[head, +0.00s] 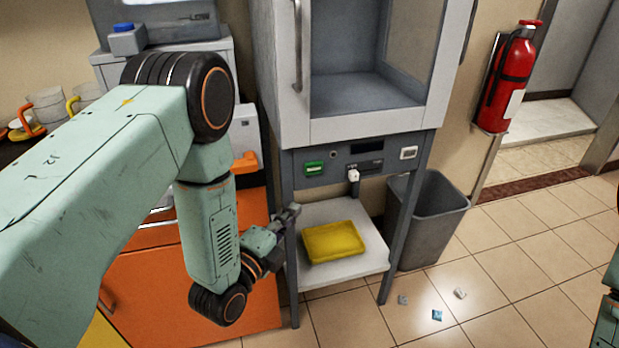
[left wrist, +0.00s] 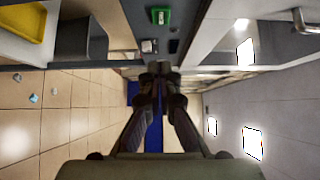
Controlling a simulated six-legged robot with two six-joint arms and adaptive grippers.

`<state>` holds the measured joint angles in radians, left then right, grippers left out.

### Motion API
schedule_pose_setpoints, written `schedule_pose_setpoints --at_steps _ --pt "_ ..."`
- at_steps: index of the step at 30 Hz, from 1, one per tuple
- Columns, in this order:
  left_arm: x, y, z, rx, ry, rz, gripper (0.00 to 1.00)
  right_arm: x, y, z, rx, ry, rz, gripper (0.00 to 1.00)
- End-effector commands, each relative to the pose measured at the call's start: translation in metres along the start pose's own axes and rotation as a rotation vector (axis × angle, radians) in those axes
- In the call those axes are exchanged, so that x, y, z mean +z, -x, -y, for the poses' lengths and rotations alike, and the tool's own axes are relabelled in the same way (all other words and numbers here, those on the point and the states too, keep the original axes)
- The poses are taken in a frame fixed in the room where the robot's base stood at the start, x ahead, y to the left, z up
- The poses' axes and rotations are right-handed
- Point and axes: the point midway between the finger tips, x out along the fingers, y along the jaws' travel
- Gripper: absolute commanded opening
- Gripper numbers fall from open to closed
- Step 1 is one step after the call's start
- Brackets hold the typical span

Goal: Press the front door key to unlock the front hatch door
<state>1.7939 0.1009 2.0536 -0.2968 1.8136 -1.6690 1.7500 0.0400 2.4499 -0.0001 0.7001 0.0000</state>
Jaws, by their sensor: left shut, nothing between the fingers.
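A grey cabinet (head: 290,100) with a tall metal handle (head: 298,45) and a large front window stands in the middle of the head view. The control panel (head: 335,168) under it carries a green key (head: 314,168) at the left and a small white-framed unit (head: 408,153) at the right. No readable label shows which is the front door key. My left gripper (head: 292,212) is shut and empty, below and left of the green key, apart from it. In the left wrist view its fingertips (left wrist: 160,68) show below the green key (left wrist: 160,16). My right gripper is out of view.
A yellow tray (head: 335,243) lies on the white shelf (head: 345,277) under the panel. A grey bin (head: 430,220) stands right of the stand, with several small scraps on the tiles. A fire extinguisher (head: 508,80) hangs on the wall. Orange drawers (head: 170,290) stand behind my left arm.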

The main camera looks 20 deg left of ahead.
Motion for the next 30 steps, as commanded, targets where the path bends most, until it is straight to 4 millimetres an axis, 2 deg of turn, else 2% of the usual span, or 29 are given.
schedule_pose_setpoints --at_steps 17,21,30 --pt "-0.002 -0.102 0.000 -0.006 0.001 -0.003 0.00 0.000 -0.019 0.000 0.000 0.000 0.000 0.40" --pt "0.016 -0.115 0.000 -0.004 0.002 0.002 0.00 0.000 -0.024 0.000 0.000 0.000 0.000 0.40" --pt "0.027 -0.127 0.000 -0.001 0.001 -0.001 0.00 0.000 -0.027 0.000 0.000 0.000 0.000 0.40"
